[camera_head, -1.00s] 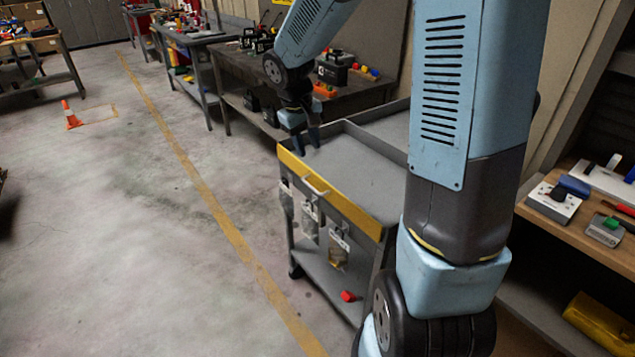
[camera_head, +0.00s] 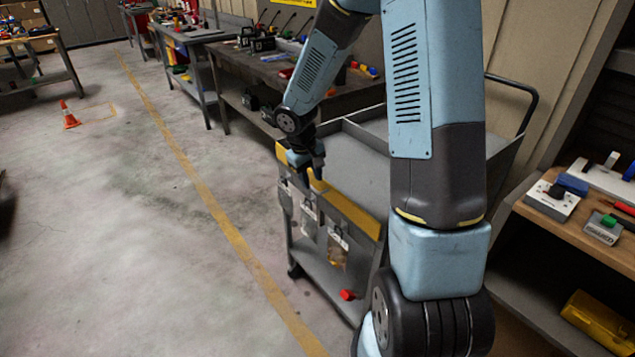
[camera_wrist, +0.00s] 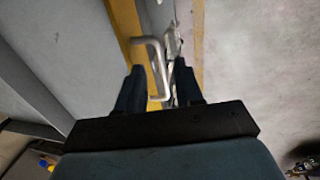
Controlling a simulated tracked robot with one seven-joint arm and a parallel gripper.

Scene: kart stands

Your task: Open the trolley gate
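The grey trolley (camera_head: 358,140) stands in the middle of the head view. Its gate is the front panel with a yellow top edge (camera_head: 354,214), upright and in line with the trolley's front. A pale U-shaped handle (camera_wrist: 160,66) on the gate shows in the wrist view; in the head view my gripper mostly hides it. My gripper (camera_head: 312,182) is at the gate's top edge, at its left half. In the wrist view the two dark fingers (camera_wrist: 159,68) are apart, one on each side of the handle. I see a gap, so they do not clamp it.
Tagged pouches (camera_head: 337,247) hang on the trolley's front, and a red item (camera_head: 347,295) lies on its lower shelf. A workbench (camera_head: 575,222) stands close on the right. The floor to the left is open, with an orange cone (camera_head: 69,116) far off.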

